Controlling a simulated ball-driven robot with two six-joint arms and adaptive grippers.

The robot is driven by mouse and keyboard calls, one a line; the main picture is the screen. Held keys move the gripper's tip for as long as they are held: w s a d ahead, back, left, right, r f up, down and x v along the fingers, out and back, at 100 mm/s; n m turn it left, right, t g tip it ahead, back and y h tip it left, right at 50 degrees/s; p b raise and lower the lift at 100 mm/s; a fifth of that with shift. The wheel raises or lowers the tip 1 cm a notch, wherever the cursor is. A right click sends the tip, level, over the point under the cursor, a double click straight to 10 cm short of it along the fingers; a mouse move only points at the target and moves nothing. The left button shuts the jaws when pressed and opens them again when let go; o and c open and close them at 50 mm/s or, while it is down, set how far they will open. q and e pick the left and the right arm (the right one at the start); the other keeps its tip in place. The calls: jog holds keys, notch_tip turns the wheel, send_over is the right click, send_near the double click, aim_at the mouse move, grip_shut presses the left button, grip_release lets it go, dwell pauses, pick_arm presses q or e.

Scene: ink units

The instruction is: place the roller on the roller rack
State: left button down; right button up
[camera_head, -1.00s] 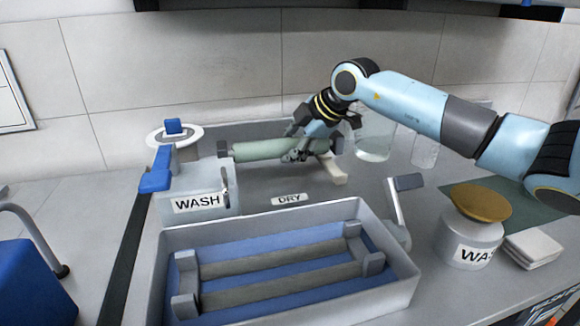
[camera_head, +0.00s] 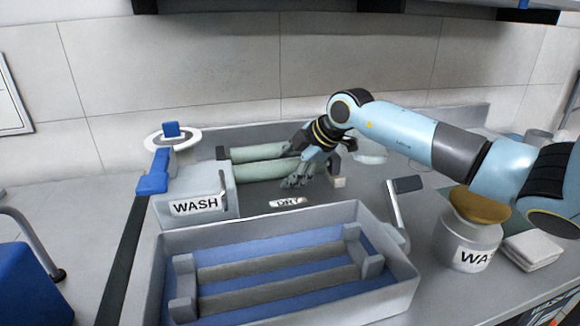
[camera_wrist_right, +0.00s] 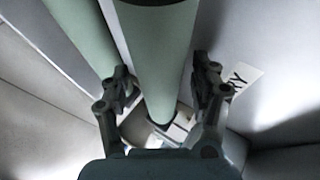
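A green roller (camera_head: 247,172) lies in the front position of the rear drying area, and a second green roller (camera_head: 256,152) lies parallel behind it. My right gripper (camera_head: 295,167) is at the front roller's right part, with its fingers spread on either side. The right wrist view shows my right gripper (camera_wrist_right: 160,80) straddling the roller (camera_wrist_right: 158,60), a narrow gap showing on the right. The rack's dark right support (camera_head: 336,163) is partly hidden by my gripper, so the seating of that roller end is unclear. My left gripper is out of view.
A grey tray (camera_head: 290,228) with a blue floor and two grey bars stands in front. The WASH box (camera_head: 196,186) is at left, the DRY label (camera_head: 289,202) between. A WASH jar (camera_head: 466,245) and white cloths (camera_head: 532,250) are at right.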

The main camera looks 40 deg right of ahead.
jog(key=p+v, duration=0.3)
jog(key=v, duration=0.9)
jog(key=shift+r+p, duration=0.2)
jog(key=shift+p, duration=0.2)
